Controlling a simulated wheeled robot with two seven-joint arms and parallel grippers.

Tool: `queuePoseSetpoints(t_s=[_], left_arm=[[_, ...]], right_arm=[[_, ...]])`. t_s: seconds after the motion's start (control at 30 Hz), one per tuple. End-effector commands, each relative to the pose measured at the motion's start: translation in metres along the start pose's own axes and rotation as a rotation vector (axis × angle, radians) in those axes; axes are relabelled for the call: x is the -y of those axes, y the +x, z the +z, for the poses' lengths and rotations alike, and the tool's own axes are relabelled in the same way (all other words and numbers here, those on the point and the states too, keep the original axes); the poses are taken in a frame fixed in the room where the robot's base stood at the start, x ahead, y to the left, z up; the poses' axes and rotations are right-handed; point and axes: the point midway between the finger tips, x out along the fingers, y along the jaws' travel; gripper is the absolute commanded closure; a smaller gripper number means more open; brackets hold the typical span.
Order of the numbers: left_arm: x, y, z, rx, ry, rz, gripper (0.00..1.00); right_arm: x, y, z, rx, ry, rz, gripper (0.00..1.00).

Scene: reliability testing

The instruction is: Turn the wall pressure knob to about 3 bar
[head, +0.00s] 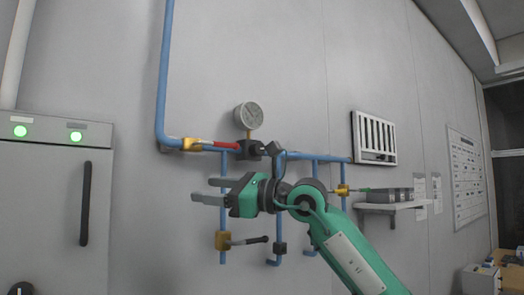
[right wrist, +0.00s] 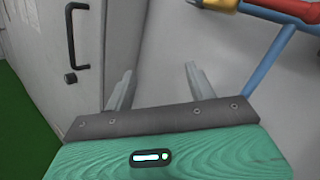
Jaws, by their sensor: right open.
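A round pressure gauge (head: 248,115) with a pale dial sits on the wall above a dark regulator body (head: 247,150). A dark knob-like part (head: 272,149) sticks out at the body's right side. The gauge reading is too small to make out. My right gripper (head: 207,190) is open and empty, below and left of the gauge, with its fingers pointing left. In the right wrist view its two fingers (right wrist: 160,78) stand apart with nothing between them. The gauge and knob do not show in that view. My left gripper is not in view.
Blue pipes (head: 165,70) run along the wall. A red valve lever (head: 222,145) lies left of the regulator, and a yellow valve (head: 222,240) with a dark handle sits below. A grey cabinet (head: 45,200) stands at left. A shelf (head: 390,206) and vent (head: 374,138) are at right.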

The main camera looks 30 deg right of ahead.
Motion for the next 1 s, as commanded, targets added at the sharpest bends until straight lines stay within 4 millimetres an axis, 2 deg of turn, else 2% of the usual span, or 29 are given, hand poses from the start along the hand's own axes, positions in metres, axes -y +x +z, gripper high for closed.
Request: queuePoseSetpoints(t_s=[0.03,0.1,0.23,0.3,0.4,0.5,0.67,1.0], left_arm=[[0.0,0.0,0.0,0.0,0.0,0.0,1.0],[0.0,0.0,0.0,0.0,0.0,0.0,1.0],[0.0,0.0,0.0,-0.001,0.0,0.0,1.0],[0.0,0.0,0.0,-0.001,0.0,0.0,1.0],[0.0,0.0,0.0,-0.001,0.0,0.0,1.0],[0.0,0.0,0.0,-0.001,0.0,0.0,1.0],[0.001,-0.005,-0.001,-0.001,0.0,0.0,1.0],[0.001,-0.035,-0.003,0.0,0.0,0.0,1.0]], right_arm=[[0.021,-0.016,0.013,-0.044,-0.056,-0.061,0.44],[0.048,-0.04,0.025,-0.118,-0.122,-0.144,0.44],[0.093,-0.087,0.046,-0.24,-0.2,-0.296,0.44],[0.111,-0.112,0.055,-0.293,-0.221,-0.363,0.44],[0.128,-0.138,0.063,-0.348,-0.237,-0.434,0.44],[0.137,-0.152,0.067,-0.376,-0.242,-0.471,0.44],[0.145,-0.149,0.067,-0.388,-0.242,-0.482,0.44],[0.178,-0.094,0.049,-0.387,-0.241,-0.479,0.44]])
